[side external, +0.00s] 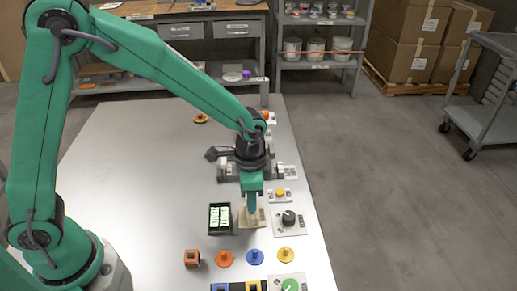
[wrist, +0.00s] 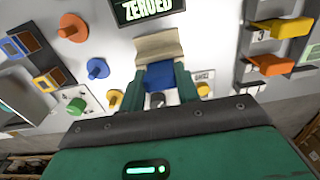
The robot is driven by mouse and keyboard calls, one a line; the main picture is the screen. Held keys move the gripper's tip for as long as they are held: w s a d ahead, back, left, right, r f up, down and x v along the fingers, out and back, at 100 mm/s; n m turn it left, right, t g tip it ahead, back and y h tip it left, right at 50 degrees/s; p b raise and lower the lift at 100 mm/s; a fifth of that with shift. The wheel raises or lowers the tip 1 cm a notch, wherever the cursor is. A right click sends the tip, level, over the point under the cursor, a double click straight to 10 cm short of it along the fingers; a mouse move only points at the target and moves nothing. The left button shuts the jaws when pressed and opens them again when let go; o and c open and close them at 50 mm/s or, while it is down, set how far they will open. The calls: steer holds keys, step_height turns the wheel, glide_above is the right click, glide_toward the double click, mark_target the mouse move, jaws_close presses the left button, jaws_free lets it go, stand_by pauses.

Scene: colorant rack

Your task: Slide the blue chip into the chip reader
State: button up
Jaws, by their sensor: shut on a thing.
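My gripper (side external: 252,206) points down over the right part of the table. In the wrist view, its two green fingers (wrist: 160,86) are shut on the blue chip (wrist: 160,75), one on each side. The chip reader appears to be the beige block (wrist: 158,45), directly beyond the chip in that view. In the side view the beige block (side external: 247,220) sits under my fingertips, beside a dark display (side external: 219,219). The display (wrist: 150,10) reads "ZEROED". The blue chip meets the block's edge in the wrist view; I cannot tell how deep it sits.
Orange (side external: 225,259), blue (side external: 254,257) and yellow (side external: 285,255) round knobs stand in front. A dark knob on a plate (side external: 289,218) is close right of my gripper. The table's left part (side external: 130,190) is clear.

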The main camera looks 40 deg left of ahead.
steer(key=shift+f, duration=0.9)
steer(key=o, duration=1)
steer(key=shift+r, duration=3.9)
